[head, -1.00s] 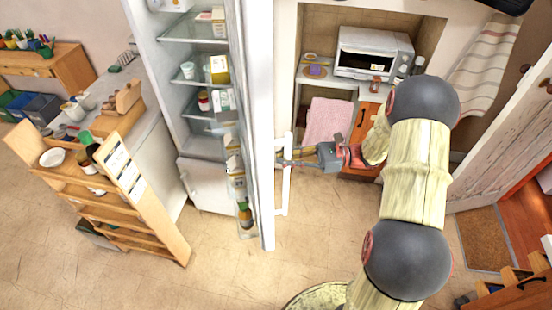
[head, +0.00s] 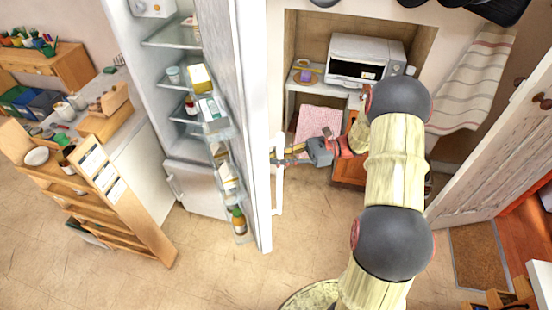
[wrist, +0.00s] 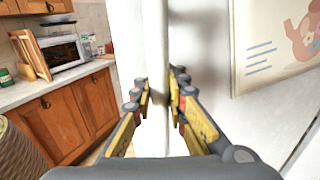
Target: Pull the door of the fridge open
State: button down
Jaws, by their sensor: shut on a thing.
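The fridge (head: 135,70) stands at the left of centre in the head view, with its lit shelves showing. Its white door (head: 250,120) stands open, seen nearly edge-on, with bottles and cartons in the door racks. A white vertical handle (head: 279,190) is on the door's outer face. My gripper (head: 284,161) is at the handle from the right, shut on it. In the wrist view my gripper's fingers (wrist: 158,100) lie on both sides of the white handle bar (wrist: 156,60). The fingertips' exact contact is partly hidden.
A wooden shelf rack (head: 90,190) stands left of the fridge, with floor between it and the open door. A microwave (head: 362,60) sits in an alcove behind my arm. A whitewashed door (head: 490,150) stands at the right. Floor in front is clear.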

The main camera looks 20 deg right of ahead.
jog(key=shift+s+a+f, duration=0.1)
jog(key=shift+s+f, duration=0.15)
jog(key=c, duration=2.1)
grip_release()
jog(key=shift+s+r, duration=0.1)
jog(key=o, duration=0.4)
jog(key=shift+r, duration=0.1)
jog(key=shift+c, duration=0.2)
jog(key=v, duration=1.2)
